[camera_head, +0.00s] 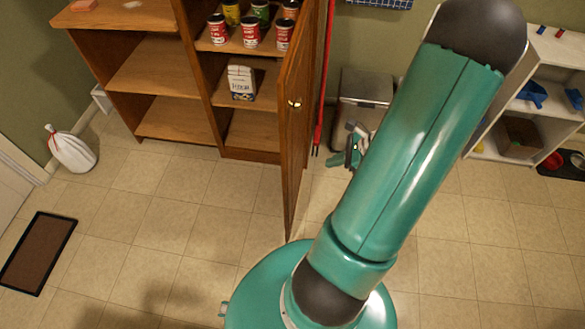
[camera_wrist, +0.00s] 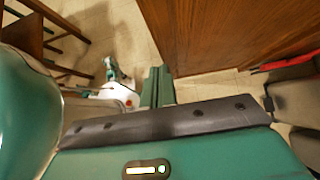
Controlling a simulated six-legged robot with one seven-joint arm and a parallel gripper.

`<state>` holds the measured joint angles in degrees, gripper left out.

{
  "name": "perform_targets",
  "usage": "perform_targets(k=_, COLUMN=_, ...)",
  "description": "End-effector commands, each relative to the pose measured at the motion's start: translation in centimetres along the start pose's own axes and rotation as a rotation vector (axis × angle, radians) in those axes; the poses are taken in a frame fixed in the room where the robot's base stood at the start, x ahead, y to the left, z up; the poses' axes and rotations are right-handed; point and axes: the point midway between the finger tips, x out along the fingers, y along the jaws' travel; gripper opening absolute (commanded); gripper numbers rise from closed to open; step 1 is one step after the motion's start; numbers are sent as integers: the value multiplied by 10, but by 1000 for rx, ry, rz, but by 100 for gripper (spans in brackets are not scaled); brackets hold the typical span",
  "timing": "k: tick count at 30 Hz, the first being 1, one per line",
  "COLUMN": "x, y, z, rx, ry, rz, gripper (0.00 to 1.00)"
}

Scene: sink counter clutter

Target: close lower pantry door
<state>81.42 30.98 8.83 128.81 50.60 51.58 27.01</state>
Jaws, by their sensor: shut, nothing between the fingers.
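The lower pantry door (camera_head: 297,125) is wooden with a brass-coloured knob and stands wide open, swung out from the right side of the wooden pantry (camera_head: 170,75). In the wrist view a large wooden panel, which looks like this door (camera_wrist: 225,35), fills the upper right. My gripper (camera_head: 337,160) is to the right of the door, low near the bin and partly hidden by my arm. In the wrist view my gripper's green fingers (camera_wrist: 157,88) are together and empty, pointing towards the floor beside the panel. I see no clear contact with the door.
Cans (camera_head: 251,30) and a flour bag (camera_head: 241,82) stand on the pantry shelves. A red pole (camera_head: 323,85) and a grey bin (camera_head: 367,90) are right of the door. A white bag (camera_head: 71,150) and mat (camera_head: 38,252) are left. The floor before the pantry is clear.

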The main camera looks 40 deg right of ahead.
Motion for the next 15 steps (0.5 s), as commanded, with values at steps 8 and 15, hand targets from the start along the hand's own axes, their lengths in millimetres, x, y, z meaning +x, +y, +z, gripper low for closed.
perform_targets(k=8, x=30, y=0, z=-6, rx=8, ry=-3, rz=-3, gripper=0)
perform_targets(k=15, x=78, y=0, z=-5, rx=6, ry=-3, rz=-2, gripper=0)
